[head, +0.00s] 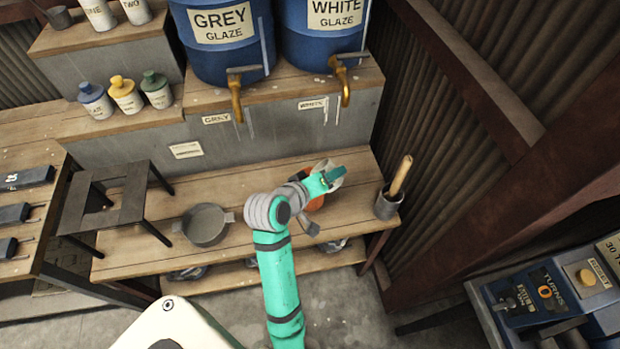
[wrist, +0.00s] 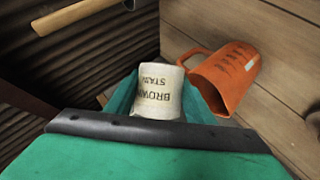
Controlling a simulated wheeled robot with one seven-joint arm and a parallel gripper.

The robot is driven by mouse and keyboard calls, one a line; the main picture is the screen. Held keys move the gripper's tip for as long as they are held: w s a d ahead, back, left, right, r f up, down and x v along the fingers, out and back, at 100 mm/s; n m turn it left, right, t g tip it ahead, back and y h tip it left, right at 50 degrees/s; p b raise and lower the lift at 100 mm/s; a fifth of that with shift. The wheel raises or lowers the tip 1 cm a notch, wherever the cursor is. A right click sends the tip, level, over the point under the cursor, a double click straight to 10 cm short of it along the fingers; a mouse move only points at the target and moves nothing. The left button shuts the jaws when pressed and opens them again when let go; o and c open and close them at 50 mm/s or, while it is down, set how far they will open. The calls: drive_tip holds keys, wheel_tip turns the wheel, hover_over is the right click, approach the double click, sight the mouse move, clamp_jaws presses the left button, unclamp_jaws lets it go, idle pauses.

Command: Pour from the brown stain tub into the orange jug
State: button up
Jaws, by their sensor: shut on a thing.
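The brown stain tub (wrist: 157,100) is a small cream tub, and its label reads upside down in the wrist view. My gripper (wrist: 160,92) is shut on it, with a teal finger on each side. The orange jug (wrist: 226,76) is just right of the tub in the wrist view, with its handle toward the tub. In the head view, my gripper (head: 330,177) is over the bench, and the jug (head: 315,203) shows only partly behind it. I cannot make out the tub clearly there. No flow of stain is visible.
A grey pan (head: 205,225) stands left on the bench. A dark pot (head: 388,205) with a wooden-handled tool is at the right end. Blue glaze barrels (head: 215,45) with brass taps stand on the step behind. A dark stand (head: 105,205) is farther left.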

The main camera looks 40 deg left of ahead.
drive_tip(key=shift+w+d+m+y, duration=0.1)
drive_tip(key=shift+m+y, duration=0.5)
drive_tip(key=shift+f, duration=0.15)
drive_tip(key=shift+f+m+y, duration=0.25)
drive_tip(key=shift+m+y, duration=0.3)
drive_tip(key=shift+y, duration=0.05)
drive_tip(key=shift+f+m+y, duration=0.2)
drive_tip(key=shift+m+y, duration=0.35)
drive_tip(key=shift+y, duration=0.05)
drive_tip(key=shift+a+f, duration=0.1)
drive_tip(key=shift+a, duration=0.15)
drive_tip(key=shift+s+a+y, duration=0.2)
drive_tip(key=shift+a+y, duration=0.05)
drive_tip(key=shift+y, duration=0.05)
drive_tip(key=shift+m, duration=0.3)
drive_tip(key=shift+f+m+y, duration=0.35)
drive_tip(key=shift+m+y, duration=0.05)
drive_tip(key=shift+y, duration=0.1)
drive_tip(key=shift+w+a+f+m+y, duration=0.15)
drive_tip(key=shift+a+f+m+y, duration=0.1)
drive_tip(key=shift+m+y, duration=0.3)
